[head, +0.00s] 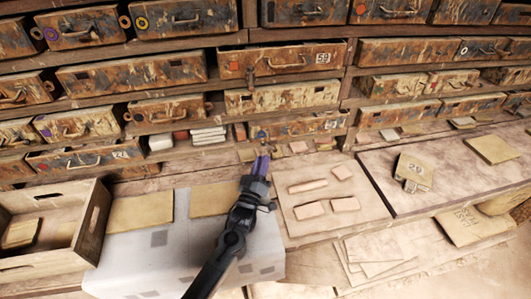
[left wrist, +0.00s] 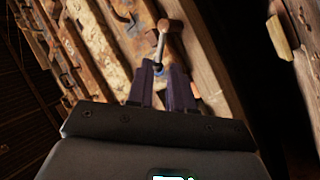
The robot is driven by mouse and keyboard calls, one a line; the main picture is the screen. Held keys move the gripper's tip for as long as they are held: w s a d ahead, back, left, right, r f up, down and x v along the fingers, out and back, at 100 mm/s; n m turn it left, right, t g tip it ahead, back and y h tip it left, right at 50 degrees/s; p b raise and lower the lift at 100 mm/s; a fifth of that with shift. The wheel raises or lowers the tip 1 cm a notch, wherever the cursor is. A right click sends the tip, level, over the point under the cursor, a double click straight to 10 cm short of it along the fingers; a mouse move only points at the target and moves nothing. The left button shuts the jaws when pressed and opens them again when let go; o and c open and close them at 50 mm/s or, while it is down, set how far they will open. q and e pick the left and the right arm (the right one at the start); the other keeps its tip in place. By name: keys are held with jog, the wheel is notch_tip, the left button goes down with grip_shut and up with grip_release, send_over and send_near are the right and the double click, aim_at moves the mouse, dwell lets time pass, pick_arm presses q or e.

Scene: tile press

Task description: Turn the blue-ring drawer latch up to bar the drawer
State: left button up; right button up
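The blue-ring latch (left wrist: 161,45) shows in the left wrist view as a pale lever with a brown knob. Its blue ring end (left wrist: 158,70) sits between my fingertips, and the knob end points away from the gripper. In the head view a small blue spot (head: 261,135) marks the ring at the left end of a rust-stained drawer (head: 300,126). My left gripper (head: 260,164) has purple fingers, held just in front of that drawer end. The fingers (left wrist: 162,83) are apart, one each side of the latch; contact cannot be told. My right gripper is out of view.
Rows of worn drawers fill the wall. Another latch (head: 250,80) hangs by the drawer marked 59. On the bench are a wooden crate (head: 92,222), a board (head: 375,213) with several pinkish tiles, and a numbered block (head: 414,170) on a dark-edged slab.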

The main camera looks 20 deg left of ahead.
aim_at(269, 146)
pick_arm(q)
jog(key=shift+x, duration=2.45)
grip_shut()
